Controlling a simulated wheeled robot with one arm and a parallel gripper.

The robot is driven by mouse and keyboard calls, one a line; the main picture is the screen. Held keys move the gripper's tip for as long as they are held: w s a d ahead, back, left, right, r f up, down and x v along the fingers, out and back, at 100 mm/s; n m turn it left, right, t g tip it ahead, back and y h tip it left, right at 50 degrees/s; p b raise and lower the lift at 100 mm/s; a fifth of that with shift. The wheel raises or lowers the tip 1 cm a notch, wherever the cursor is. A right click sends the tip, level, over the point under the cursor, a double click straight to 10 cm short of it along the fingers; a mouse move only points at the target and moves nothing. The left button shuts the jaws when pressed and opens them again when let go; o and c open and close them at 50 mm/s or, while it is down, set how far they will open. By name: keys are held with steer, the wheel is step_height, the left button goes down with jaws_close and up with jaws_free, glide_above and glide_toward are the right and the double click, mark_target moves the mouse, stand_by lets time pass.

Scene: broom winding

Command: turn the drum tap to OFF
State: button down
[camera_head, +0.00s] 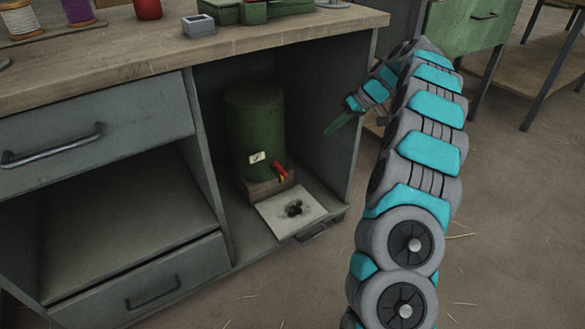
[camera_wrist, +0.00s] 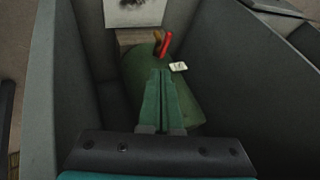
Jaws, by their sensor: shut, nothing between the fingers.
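The dark green drum (camera_head: 254,125) stands on a wooden block (camera_head: 262,187) in the open cabinet bay. It also shows in the wrist view (camera_wrist: 190,97), partly behind my fingers. The tap's red handle (camera_head: 281,169) is low on the drum's front, beside a small white label (camera_head: 257,157). In the wrist view the red handle (camera_wrist: 166,44) lies just beyond my fingertips, with the label (camera_wrist: 178,66) to its right. The tap's marked setting is too small to read. My gripper (camera_head: 329,132) is shut and empty, at the bay's right side, apart from the tap.
Grey cabinet walls (camera_head: 315,110) flank the drum closely. A pale sheet with a dark stain (camera_head: 275,214) lies before the block. The benchtop (camera_head: 130,58) above holds spools and boxes. A green cabinet (camera_head: 465,35) stands behind my arm; open floor lies at right.

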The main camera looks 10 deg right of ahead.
steer(key=shift+f, duration=0.15)
steer(key=b, duration=0.2)
glide_toward(280, 171)
step_height(280, 171, down, 7)
steer(key=w+a, duration=0.1)
steer(key=w, duration=0.1)
steer(key=shift+w, duration=0.25)
